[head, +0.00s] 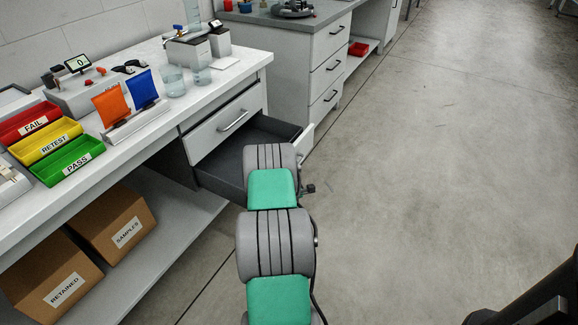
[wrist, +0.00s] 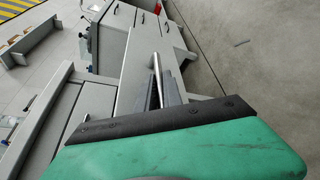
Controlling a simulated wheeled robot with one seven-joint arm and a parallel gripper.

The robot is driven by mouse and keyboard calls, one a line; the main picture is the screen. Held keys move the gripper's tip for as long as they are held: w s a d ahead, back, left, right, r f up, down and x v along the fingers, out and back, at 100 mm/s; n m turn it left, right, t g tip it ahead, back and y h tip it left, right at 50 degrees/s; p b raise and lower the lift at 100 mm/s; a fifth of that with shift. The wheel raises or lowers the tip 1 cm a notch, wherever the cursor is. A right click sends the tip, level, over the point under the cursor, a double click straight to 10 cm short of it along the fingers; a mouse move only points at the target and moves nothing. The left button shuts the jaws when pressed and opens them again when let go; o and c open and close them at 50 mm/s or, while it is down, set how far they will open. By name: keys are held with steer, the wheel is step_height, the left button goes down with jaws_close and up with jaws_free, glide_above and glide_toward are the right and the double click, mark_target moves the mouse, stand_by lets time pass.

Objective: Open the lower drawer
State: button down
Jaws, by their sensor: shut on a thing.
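The lower drawer (head: 222,173) stands pulled out under the white bench in the head view, its dark grey inside showing. Part of its pale front shows to the right of my arm, and the rest is hidden behind the arm. In the wrist view the drawer front (wrist: 137,72) is a pale panel with a silver bar handle (wrist: 157,72). My gripper (wrist: 168,92) is shut on this handle. The gripper is hidden behind my arm in the head view. The upper drawer (head: 208,143) is closed above the open one.
The white bench top (head: 225,85) carries red, yellow and green trays (head: 68,160) and beakers. Boxes (head: 112,222) stand on the low shelf (head: 190,222). A second drawer cabinet (head: 322,45) stands behind. The floor (head: 440,150) to the right is clear.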

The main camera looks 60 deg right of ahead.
steer(key=shift+s+f, duration=0.2)
steer(key=shift+s, duration=1.1)
steer(key=c, duration=1.8)
jaws_free()
steer(key=shift+r, duration=0.15)
steer(key=shift+o, duration=0.2)
steer(key=p+v, duration=0.1)
steer(key=v, duration=0.6)
steer(key=shift+s+a, duration=0.15)
steer(key=shift+a, duration=0.2)
